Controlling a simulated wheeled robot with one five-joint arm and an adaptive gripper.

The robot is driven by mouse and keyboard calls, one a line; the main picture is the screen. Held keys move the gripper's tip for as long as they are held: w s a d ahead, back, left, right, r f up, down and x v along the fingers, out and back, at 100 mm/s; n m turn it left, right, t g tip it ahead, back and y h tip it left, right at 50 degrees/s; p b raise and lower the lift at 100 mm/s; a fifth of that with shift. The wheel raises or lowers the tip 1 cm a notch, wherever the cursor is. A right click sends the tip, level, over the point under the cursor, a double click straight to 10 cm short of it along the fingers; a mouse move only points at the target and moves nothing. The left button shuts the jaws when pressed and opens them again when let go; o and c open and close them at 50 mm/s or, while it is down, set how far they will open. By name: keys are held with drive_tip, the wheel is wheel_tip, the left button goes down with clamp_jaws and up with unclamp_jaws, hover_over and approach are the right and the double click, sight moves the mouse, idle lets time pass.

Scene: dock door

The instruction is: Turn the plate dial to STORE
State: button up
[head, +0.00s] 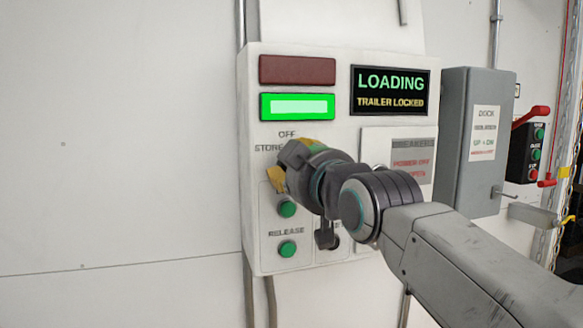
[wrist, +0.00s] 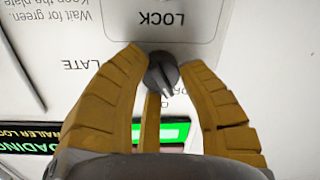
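The plate dial (wrist: 162,75) is a small dark round knob on the white control panel (head: 343,58). In the head view my gripper (head: 290,165) covers the dial. The OFF label (head: 287,134) and part of the STORE label (head: 267,148) show just above it.
A green lamp (head: 297,106) is lit below a dark red lamp (head: 297,70). The display (head: 391,92) reads LOADING, TRAILER LOCKED. Two green buttons (head: 288,249) sit below my gripper.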

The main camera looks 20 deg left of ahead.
drive_tip(key=o, duration=0.5)
drive_tip(key=v, duration=1.2)
drive_tip(key=shift+o, duration=0.2)
